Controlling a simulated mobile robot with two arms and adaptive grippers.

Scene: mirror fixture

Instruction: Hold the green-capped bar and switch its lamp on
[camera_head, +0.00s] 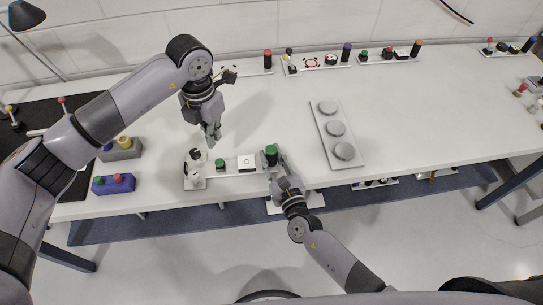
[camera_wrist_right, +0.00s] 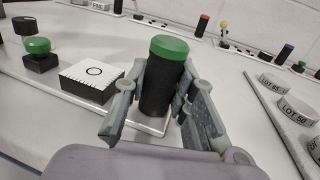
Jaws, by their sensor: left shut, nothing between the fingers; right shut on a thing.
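The green-capped bar (camera_head: 270,152) is a black upright cylinder on the right end of a white base plate (camera_head: 228,172) near the table's front edge. My right gripper (camera_head: 272,165) is shut on it; in the right wrist view (camera_wrist_right: 165,85) the fingers flank the black body below the green cap (camera_wrist_right: 169,46). To its left on the plate are a white box with a circle mark (camera_wrist_right: 92,80), a green button (camera_head: 220,163) and a black-and-white part (camera_head: 195,160). Which is the lamp, I cannot tell. My left gripper (camera_head: 212,137) is shut and empty, pointing down above the table behind the plate.
A blue box (camera_head: 113,184) with buttons and a grey box (camera_head: 122,149) with a yellow button stand at the left. More fixtures with coloured caps line the back edge (camera_head: 313,62). The mid-table is clear.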

